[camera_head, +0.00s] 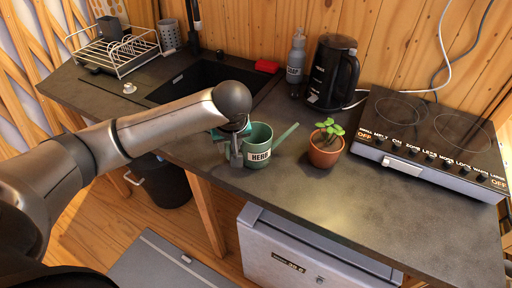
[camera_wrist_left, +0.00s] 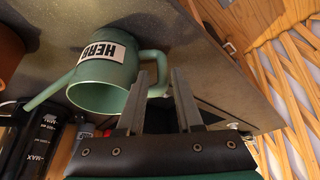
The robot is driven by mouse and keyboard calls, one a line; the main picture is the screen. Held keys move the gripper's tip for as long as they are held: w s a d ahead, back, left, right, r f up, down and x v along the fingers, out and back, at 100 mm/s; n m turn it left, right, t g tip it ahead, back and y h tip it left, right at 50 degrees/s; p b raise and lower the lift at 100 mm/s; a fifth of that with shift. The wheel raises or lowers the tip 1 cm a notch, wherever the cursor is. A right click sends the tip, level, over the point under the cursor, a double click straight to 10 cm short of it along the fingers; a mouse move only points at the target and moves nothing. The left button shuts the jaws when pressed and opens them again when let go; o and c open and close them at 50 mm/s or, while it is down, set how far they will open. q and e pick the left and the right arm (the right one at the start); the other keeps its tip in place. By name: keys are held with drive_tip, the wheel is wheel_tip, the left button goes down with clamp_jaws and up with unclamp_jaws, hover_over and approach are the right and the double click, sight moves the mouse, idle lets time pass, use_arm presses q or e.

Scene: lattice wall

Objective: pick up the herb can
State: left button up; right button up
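The herb can is a green watering can (camera_head: 258,136) with a white HERB label, standing upright near the counter's front edge. Its spout points right in the head view. In the left wrist view the can (camera_wrist_left: 98,88) shows upside down, its handle at the right. My left gripper (camera_head: 233,155) is at the can's handle side, low over the counter. In the left wrist view its two fingers (camera_wrist_left: 159,75) are apart, with the outer part of the handle showing between the tips. I cannot tell whether either finger touches it. My right gripper is not in view.
A potted plant (camera_head: 324,148) stands right of the can. A soap bottle (camera_head: 296,66), black kettle (camera_head: 331,75) and stove (camera_head: 432,128) are farther back or right. A sink (camera_head: 200,80) and dish rack (camera_head: 115,51) are at the left.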

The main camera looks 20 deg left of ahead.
sight(228, 151)
use_arm(q)
drive_tip(key=shift+b+x, duration=0.65)
drive_tip(key=shift+x, duration=2.15)
drive_tip(key=shift+s, duration=0.2)
drive_tip(key=shift+c, duration=0.2)
clamp_jaws()
